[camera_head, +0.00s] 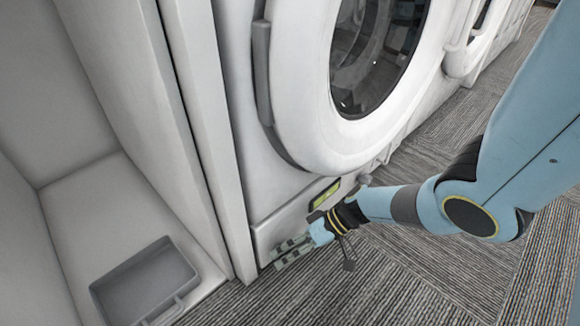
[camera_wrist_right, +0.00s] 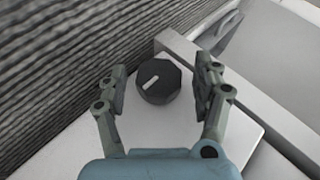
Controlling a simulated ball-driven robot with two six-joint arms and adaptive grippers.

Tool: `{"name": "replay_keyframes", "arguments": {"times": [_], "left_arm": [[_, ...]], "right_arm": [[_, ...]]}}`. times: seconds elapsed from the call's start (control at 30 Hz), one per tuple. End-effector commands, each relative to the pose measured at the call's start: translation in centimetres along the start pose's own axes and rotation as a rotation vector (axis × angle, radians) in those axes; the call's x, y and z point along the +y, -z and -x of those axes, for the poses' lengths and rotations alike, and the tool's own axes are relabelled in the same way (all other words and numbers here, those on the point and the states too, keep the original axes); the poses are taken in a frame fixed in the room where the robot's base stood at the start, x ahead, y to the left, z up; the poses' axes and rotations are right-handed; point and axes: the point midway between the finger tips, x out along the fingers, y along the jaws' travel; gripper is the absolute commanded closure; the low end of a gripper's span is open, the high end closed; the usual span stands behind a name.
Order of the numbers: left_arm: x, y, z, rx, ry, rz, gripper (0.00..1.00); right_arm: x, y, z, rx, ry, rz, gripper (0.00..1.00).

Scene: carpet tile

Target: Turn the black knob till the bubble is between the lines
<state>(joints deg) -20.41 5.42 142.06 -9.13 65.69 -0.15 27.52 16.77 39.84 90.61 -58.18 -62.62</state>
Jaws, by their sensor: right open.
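The black knob (camera_wrist_right: 166,88) shows in the right wrist view, on a pale panel, with a short white slanted mark on its face. My right gripper (camera_wrist_right: 161,70) is open, with one finger on each side of the knob and a visible gap to each. In the head view my right gripper (camera_head: 287,252) is low at the front of the white machine, and the knob is hidden there. A yellow-green level vial (camera_head: 325,194) sits on the machine's lower front, just above my wrist; its bubble and lines are too small to make out. My left gripper is not in view.
The white machine (camera_head: 300,110) has a large round glass door (camera_head: 375,60) above the vial. A grey tray (camera_head: 100,292) lies at the lower left on a white surface, beside a tall white panel edge (camera_head: 205,130). Striped grey carpet (camera_head: 420,275) is open on the right.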

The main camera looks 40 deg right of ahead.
Motion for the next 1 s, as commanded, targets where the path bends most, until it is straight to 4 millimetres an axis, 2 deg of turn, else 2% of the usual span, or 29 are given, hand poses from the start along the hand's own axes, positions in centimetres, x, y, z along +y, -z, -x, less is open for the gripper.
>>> {"name": "replay_keyframes", "arguments": {"times": [0.13,0.27,0.5,0.7,0.83,1.0], "left_arm": [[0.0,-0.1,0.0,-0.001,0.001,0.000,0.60],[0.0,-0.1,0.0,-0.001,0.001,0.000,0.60],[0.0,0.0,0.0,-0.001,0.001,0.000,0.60],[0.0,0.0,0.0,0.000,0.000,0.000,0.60],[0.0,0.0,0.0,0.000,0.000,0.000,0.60],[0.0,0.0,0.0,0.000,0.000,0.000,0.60]], "right_arm": [[0.1,0.0,0.5,0.001,-0.002,0.002,0.33],[0.2,-0.1,2.3,0.000,-0.005,0.004,0.33],[0.2,-0.1,7.7,-0.003,-0.004,0.003,0.33],[0.1,0.0,10.9,-0.001,-0.002,0.001,0.33],[0.0,-0.1,11.8,-0.002,0.000,0.000,0.33],[0.0,0.0,12.0,0.000,0.001,0.000,0.33]]}}
